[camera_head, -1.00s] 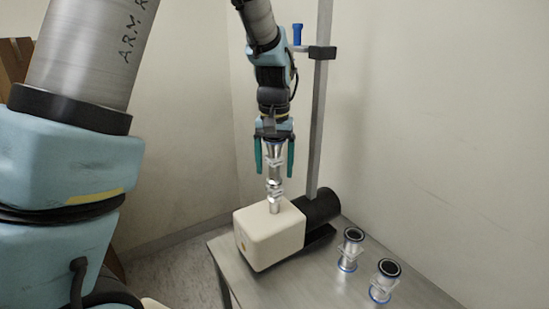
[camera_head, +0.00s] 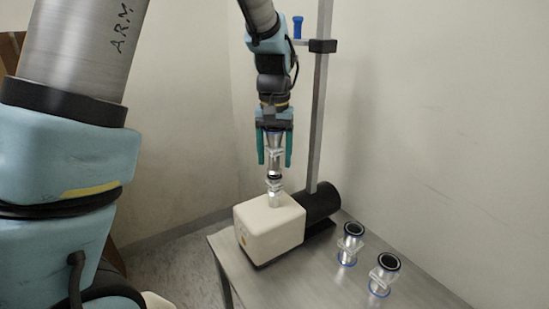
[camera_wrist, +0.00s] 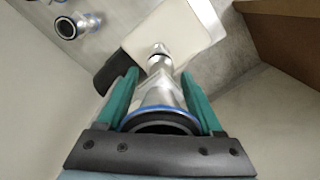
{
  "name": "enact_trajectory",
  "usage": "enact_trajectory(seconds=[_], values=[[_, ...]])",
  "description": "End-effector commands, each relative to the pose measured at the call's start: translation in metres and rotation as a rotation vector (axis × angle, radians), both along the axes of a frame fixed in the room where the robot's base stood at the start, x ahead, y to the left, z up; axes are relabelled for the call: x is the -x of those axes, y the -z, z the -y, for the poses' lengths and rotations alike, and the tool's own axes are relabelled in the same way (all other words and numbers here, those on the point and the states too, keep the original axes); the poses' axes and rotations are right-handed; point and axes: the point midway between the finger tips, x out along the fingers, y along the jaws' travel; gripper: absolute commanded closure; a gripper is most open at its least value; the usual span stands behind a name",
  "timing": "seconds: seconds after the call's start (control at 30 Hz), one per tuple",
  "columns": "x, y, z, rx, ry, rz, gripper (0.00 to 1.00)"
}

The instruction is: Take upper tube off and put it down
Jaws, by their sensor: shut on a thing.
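The upper tube (camera_head: 274,157) is a silver metal piece. It stands upright above the cream box-shaped pump (camera_head: 270,232), in line with the short lower fitting (camera_head: 274,197) on the pump's top. My gripper (camera_head: 275,160) points down with its green fingers on both sides of the tube and is shut on it. In the wrist view the tube (camera_wrist: 160,92) shows a blue ring and a dark open end between the fingers. The tube's lower end is close to the fitting; I cannot tell whether they touch.
Two silver tube pieces with dark open tops, one (camera_head: 350,243) and another (camera_head: 384,273), stand on the metal table (camera_head: 325,285) to the right. A vertical post (camera_head: 320,110) with a clamp rises behind the pump. Bare table lies in front of the pieces.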

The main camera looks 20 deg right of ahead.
Motion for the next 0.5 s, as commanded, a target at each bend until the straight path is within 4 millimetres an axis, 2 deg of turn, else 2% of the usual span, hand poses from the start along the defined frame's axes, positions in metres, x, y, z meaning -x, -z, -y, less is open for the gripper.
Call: enact_trajectory(seconds=[0.3,0.5], values=[[-0.001,-0.061,0.001,0.006,0.001,0.005,0.94],[0.000,-0.087,0.001,0.004,0.000,0.002,0.94]])
